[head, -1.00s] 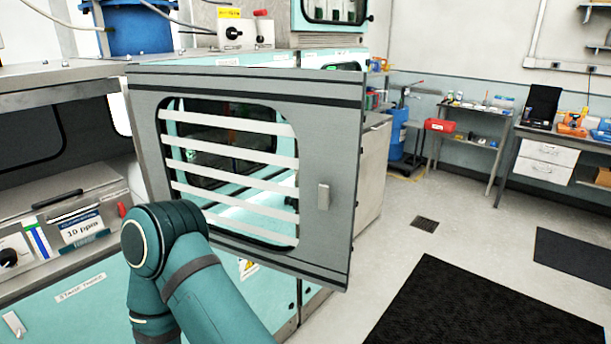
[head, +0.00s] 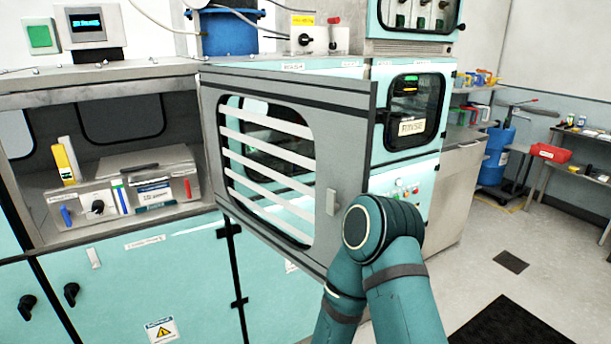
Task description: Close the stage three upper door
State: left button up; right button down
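The stage three upper door (head: 350,150) is a grey panel with a slatted window and a small handle (head: 331,201) near its free edge. It stands swung open, out from the teal cabinet, hinged at its left side. The open upper compartment (head: 130,120) shows to its left. My teal arm rises at lower right, its rounded joint in front of the door's lower right corner; I cannot tell whether it touches the door. No gripper fingers show in this view.
Inside the compartment are a metal box (head: 140,196) with knobs and a yellow item (head: 66,161). A lower teal door (head: 130,290) is shut below. A rinse unit (head: 413,112) stands behind the door. Open floor (head: 470,250) lies to the right.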

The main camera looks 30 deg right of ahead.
aim_at(340, 113)
jog(key=i+l, duration=0.1)
jog(key=l, duration=0.3)
jog(key=i+l, duration=0.1)
jog(key=l, duration=0.35)
jog(key=i+l+u, duration=0.25)
jog(key=l, duration=0.15)
jog(key=i+l+u, duration=0.1)
jog(key=l+u, duration=0.2)
jog(key=i+l+u, duration=0.1)
jog(key=l+u, duration=0.15)
jog(key=l, duration=0.25)
jog(key=i+l+u, duration=0.1)
jog(key=l+u, duration=0.2)
jog(key=l, duration=0.15)
jog(key=k+l+u, duration=0.15)
jog(key=k+l, duration=0.2)
jog(key=k+l+u, duration=0.15)
jog(key=k, duration=0.4)
jog(key=i+l, duration=0.1)
jog(key=i, duration=0.4)
